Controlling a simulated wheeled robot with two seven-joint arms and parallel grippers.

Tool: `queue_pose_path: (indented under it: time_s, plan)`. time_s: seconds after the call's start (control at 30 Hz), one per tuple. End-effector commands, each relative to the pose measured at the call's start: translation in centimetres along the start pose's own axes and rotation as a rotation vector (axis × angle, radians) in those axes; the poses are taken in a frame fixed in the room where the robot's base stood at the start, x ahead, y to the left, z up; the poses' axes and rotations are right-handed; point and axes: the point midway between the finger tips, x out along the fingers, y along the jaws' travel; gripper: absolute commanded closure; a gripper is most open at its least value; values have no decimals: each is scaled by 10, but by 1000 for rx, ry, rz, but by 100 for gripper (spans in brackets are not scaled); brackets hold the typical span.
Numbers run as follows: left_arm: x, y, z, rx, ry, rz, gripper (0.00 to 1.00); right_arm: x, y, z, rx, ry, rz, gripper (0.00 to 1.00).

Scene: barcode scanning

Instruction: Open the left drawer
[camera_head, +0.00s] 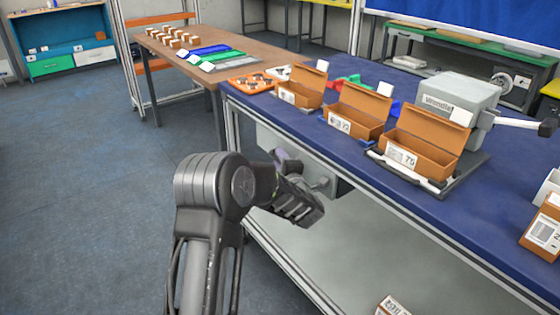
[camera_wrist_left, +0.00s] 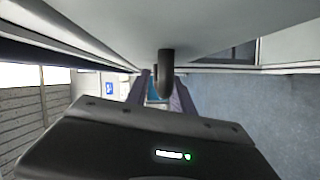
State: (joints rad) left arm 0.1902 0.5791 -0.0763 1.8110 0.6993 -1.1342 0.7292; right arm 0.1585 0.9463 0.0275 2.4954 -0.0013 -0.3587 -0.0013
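The drawer unit (camera_head: 268,142) is pale grey and hangs under the blue-topped workbench, mostly hidden behind my left arm. In the left wrist view a pale grey panel (camera_wrist_left: 225,25) fills the top, with a dark rounded handle (camera_wrist_left: 166,72) sticking out of it. My left gripper (camera_head: 288,162) is at the drawer front, its fingers partly hidden in the head view. In the left wrist view the purple-grey fingers (camera_wrist_left: 160,98) are apart, and the handle appears in line with the gap between them. Contact cannot be told. My right gripper is not in view.
The workbench (camera_head: 400,215) carries several open brown boxes (camera_head: 357,112), a grey machine (camera_head: 462,95) and an orange tray (camera_head: 258,80). A pale lower shelf (camera_head: 345,255) lies below. A brown table (camera_head: 187,58) stands behind. The floor (camera_head: 75,190) at left is clear.

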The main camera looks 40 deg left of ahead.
Motion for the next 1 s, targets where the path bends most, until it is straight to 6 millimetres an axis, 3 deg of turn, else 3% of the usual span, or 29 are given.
queue_pose_path:
  time_s: [0.33, 1.0]
  plan:
    - [0, 0, 0, 0, 0, 0, 100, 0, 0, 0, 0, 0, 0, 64]
    - [0, 0, 0, 0, 0, -1, 100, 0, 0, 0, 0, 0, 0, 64]
